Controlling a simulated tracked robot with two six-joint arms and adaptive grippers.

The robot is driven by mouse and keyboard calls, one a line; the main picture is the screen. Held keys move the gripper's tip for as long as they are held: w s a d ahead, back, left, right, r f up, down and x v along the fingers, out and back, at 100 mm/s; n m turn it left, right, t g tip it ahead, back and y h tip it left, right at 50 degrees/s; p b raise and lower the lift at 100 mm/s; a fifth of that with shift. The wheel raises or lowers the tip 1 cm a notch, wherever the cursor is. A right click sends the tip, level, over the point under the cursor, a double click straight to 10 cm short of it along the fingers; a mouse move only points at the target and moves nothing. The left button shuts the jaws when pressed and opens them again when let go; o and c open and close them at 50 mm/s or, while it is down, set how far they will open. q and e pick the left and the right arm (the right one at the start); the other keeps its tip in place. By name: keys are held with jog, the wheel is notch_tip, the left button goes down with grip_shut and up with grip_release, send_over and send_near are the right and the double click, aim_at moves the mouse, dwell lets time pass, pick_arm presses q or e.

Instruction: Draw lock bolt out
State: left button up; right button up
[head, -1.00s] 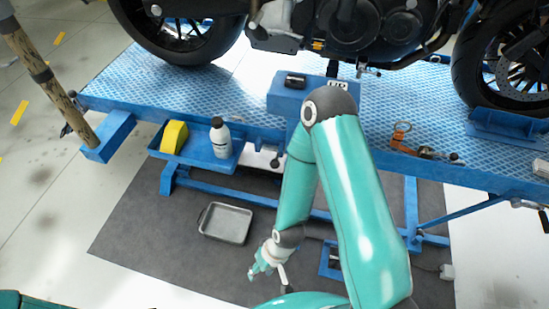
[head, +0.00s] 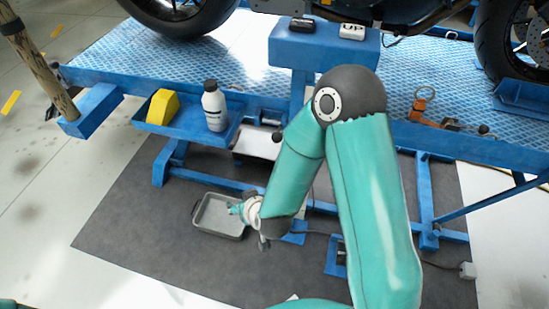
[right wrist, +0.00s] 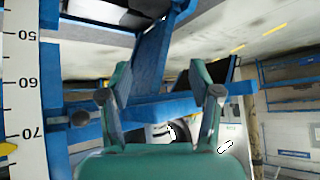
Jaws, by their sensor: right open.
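My right gripper (head: 244,214) is low in front of the blue lift, over the grey tray's right edge in the head view. In the right wrist view its two fingers (right wrist: 159,95) are spread wide with nothing between them. A black round knob (right wrist: 80,118), which looks like the lock bolt's end, is just left of the left finger, beside a white height scale (right wrist: 22,85). It is apart from the fingers. A dark knob also shows beside the white box under the lift in the head view (head: 277,136); I cannot tell if it is the same one. My left gripper is out of view.
The grey tray (head: 205,229) lies on the dark mat. A blue side shelf (head: 152,127) holds a yellow block (head: 162,106) and a white bottle (head: 214,108). Blue lift legs and bars (head: 425,205) crowd the space under the platform. An orange strap fitting (head: 423,103) lies on the platform.

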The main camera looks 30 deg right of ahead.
jog(key=w+d+f+t+h+b, duration=0.1)
jog(key=w+d+t+h+b, duration=0.15)
jog(key=b, duration=0.35)
jog(key=m+t+h+b, duration=0.3)
jog(key=h+b, duration=0.5)
jog(key=b, duration=0.8)
send_near(277, 142)
pick_arm(q)
notch_tip(277, 142, down, 28)
jog(key=b, duration=0.2)
jog(key=shift+b, duration=0.4)
pick_arm(e)
jog(key=x, duration=1.2)
pick_arm(q)
jog(key=shift+r, duration=0.1)
pick_arm(e)
grip_shut()
